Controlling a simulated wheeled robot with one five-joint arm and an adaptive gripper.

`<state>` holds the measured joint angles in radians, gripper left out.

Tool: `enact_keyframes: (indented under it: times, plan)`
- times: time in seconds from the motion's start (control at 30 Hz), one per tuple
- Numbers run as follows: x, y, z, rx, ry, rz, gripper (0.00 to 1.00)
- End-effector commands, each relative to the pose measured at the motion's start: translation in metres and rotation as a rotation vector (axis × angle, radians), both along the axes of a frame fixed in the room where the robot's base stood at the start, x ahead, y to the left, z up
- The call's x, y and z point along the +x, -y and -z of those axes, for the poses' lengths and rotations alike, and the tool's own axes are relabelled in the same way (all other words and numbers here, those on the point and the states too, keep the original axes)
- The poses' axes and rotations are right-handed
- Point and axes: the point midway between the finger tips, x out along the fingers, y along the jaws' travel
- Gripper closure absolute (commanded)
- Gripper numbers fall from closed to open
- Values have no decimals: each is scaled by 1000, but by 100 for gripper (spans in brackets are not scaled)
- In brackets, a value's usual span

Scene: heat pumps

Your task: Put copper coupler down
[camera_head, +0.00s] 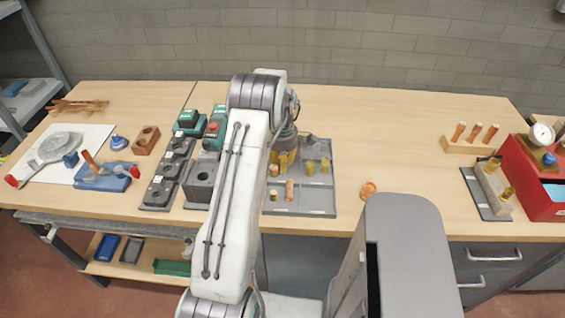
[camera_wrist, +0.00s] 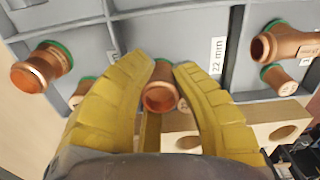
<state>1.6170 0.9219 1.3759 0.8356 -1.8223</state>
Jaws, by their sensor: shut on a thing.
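A copper coupler (camera_wrist: 160,97) is held between the two yellow fingers of my gripper (camera_wrist: 172,70) in the wrist view, with its open end towards the camera. In the head view my gripper (camera_head: 284,158) is over the grey divided tray (camera_head: 318,204), partly hidden by my arm; the held coupler cannot be made out there. In the wrist view the tray (camera_wrist: 150,35) lies beyond the fingertips. I cannot tell whether the coupler touches it. Other copper fittings with green rims lie in the tray, one at left (camera_wrist: 42,67) and one at right (camera_wrist: 285,42).
A wooden block with holes (camera_wrist: 262,122) sits close to my right finger. A loose copper fitting (camera_head: 368,190) lies on the bench right of the tray. Dark fixtures (camera_head: 165,172) stand left of it. The bench further right (camera_head: 410,145) is clear up to a wooden peg rack (camera_head: 470,147).

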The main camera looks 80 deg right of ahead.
Motion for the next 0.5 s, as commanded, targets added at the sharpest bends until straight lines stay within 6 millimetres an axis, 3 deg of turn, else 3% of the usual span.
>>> enact_keyframes:
  times: [0.17,0.2,0.23,0.5]
  plan:
    - [0,0,5,0,0,0,100]
    - [0,0,3,0,0,0,73]
    - [0,0,3,0,0,0,70]
    - [0,0,2,-1,0,0,70]
